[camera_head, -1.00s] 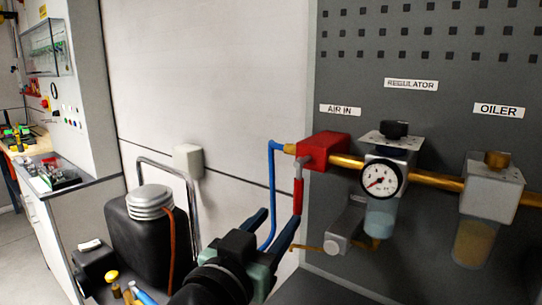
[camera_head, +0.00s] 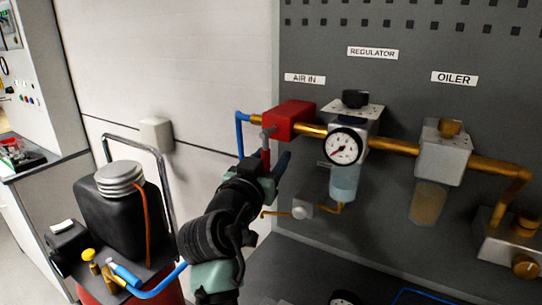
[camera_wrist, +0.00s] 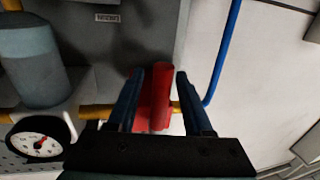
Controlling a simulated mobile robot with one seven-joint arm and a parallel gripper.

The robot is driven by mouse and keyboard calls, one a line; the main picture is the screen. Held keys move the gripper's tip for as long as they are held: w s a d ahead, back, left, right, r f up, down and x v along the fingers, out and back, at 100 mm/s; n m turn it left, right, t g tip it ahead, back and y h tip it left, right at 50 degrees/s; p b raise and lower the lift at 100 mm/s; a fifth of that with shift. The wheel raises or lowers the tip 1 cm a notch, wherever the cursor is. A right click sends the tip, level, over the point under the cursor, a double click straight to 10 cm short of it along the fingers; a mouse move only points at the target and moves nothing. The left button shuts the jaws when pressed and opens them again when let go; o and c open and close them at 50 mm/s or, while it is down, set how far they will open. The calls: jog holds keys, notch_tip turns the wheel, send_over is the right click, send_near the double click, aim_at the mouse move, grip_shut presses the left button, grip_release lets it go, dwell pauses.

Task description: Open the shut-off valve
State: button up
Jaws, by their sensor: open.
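The shut-off valve is a red block (camera_head: 290,118) on the brass air line under the AIR IN label. Its red lever (camera_head: 266,157) hangs down from a grey pivot at the block's left end. My gripper (camera_head: 264,168) is at the lever, its fingers pointing up at the valve. In the wrist view the red lever (camera_wrist: 161,83) stands between the two dark blue fingers, with a visible gap on each side. The gripper is open and not clamped on it. The lever's lower part is hidden by my gripper in the head view.
The gauge (camera_head: 343,146) and regulator bowl (camera_head: 344,183) are just right of the valve, with the oiler (camera_head: 440,150) further right. A blue hose (camera_head: 240,135) runs down close to the lever's left. A black tank (camera_head: 125,205) stands at the left.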

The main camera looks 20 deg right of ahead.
grip_shut()
dwell(0.3)
dwell(1.2)
